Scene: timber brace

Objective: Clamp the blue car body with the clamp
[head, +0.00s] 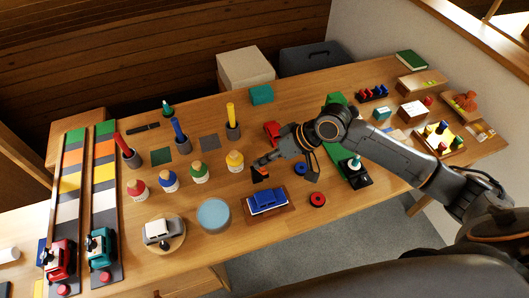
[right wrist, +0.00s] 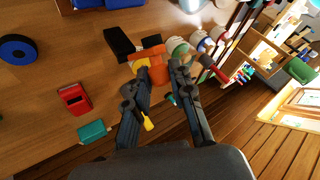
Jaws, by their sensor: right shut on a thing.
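The blue car body (head: 267,200) sits on a brown board (head: 285,211) near the front edge of the table. Part of a blue thing, likely this car body, shows at the top of the right wrist view (right wrist: 112,3). My right gripper (head: 263,162) is shut on the orange and black clamp (head: 260,173), behind the car body and apart from it. In the right wrist view the clamp (right wrist: 150,54) sits at the fingertips, with its yellow handle end between the fingers. My left gripper is not in view.
A light blue disc (head: 213,215) and a grey car on a round board (head: 162,233) stand left of the car body. Red (head: 317,200) and blue (head: 300,168) rings lie to its right. A red toy car (head: 271,130) is near my gripper.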

